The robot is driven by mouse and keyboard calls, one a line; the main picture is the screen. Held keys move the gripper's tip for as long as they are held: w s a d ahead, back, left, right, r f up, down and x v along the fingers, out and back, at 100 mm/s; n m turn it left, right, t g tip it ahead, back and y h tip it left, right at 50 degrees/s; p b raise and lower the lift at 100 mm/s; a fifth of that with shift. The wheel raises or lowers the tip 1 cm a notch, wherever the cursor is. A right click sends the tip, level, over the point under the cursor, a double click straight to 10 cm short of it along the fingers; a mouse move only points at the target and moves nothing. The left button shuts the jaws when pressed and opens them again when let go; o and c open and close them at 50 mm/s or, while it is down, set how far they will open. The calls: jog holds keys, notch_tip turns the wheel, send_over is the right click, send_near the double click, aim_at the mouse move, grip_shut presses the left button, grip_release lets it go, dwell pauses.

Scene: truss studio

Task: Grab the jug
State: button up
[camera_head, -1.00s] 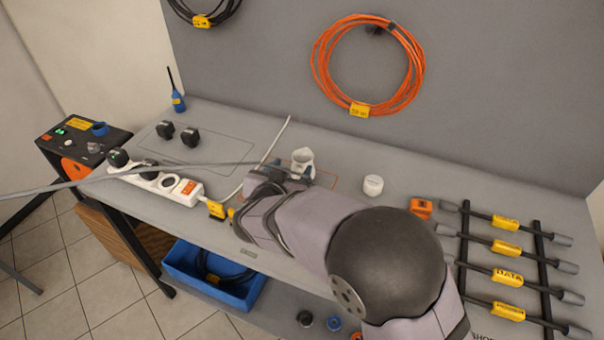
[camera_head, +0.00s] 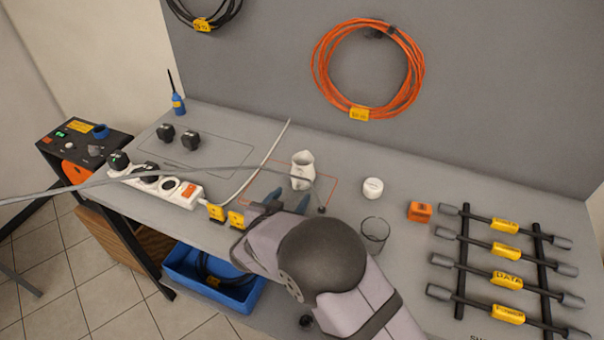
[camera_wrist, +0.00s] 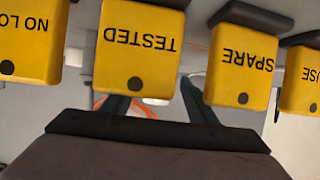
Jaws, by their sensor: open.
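The white jug (camera_head: 303,172) stands upright on the grey bench, at the orange outlined area in the head view. My gripper (camera_head: 289,203) is open and empty on the near side of the jug, with its dark blue fingers apart and pointing towards it. A gap shows between fingers and jug. In the wrist view the open fingers (camera_wrist: 156,104) show partly behind yellow tags, and I cannot make out the jug there.
A clear glass (camera_head: 374,236) stands right of my arm, with a white lidded pot (camera_head: 372,188) behind it. A grey cable (camera_head: 235,168) crosses near the jug. Yellow tags (camera_wrist: 139,45) hang close before the wrist camera. A power strip (camera_head: 160,187) lies left.

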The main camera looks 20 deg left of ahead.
aim_at(296, 188)
jog(key=shift+w+p, duration=0.35)
jog(key=shift+w, duration=0.2)
jog(key=shift+p+x, duration=0.65)
jog(key=shift+x, duration=1.45)
jog(key=shift+a, duration=0.15)
jog(key=shift+c, duration=0.3)
jog(key=shift+r, duration=0.1)
grip_shut()
